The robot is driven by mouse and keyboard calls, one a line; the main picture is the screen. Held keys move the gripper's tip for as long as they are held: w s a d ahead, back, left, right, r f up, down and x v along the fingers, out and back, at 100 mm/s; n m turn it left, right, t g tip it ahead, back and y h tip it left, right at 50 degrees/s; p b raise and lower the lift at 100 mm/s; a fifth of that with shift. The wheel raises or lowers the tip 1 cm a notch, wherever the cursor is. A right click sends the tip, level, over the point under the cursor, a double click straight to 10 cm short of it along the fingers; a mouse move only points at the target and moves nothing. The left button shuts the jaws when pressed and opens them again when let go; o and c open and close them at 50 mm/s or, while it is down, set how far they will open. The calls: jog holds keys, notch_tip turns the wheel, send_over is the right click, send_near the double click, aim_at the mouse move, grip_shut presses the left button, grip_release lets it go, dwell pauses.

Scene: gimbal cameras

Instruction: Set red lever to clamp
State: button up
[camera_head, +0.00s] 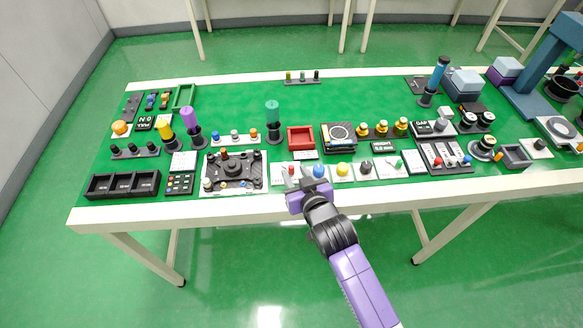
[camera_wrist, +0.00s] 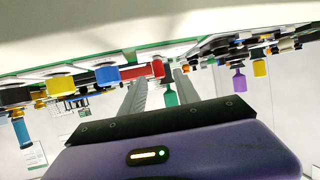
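A small red-topped part (camera_head: 291,171) shows at the table's near edge, in front of the red tray, partly hidden by my gripper. A panel (camera_head: 440,157) to the right also carries small red and blue knobs. I cannot tell for certain which is the red lever, and no clamp marking is readable. My gripper (camera_head: 298,172) is over the near edge of the table, close to the first red part. In the wrist view, which is upside down, my gripper (camera_wrist: 160,86) has its fingers apart. Red (camera_wrist: 158,69) shows between them; contact cannot be told.
A blue dome (camera_head: 319,171) and a yellow dome (camera_head: 343,169) sit just right of my gripper. A dark fixture (camera_head: 234,172) on a white plate is to the left. The red tray (camera_head: 300,138) and a tall green cylinder (camera_head: 272,111) stand behind. Floor in front is free.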

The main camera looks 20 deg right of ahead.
aim_at(292, 170)
jog(key=shift+x, duration=1.95)
grip_shut()
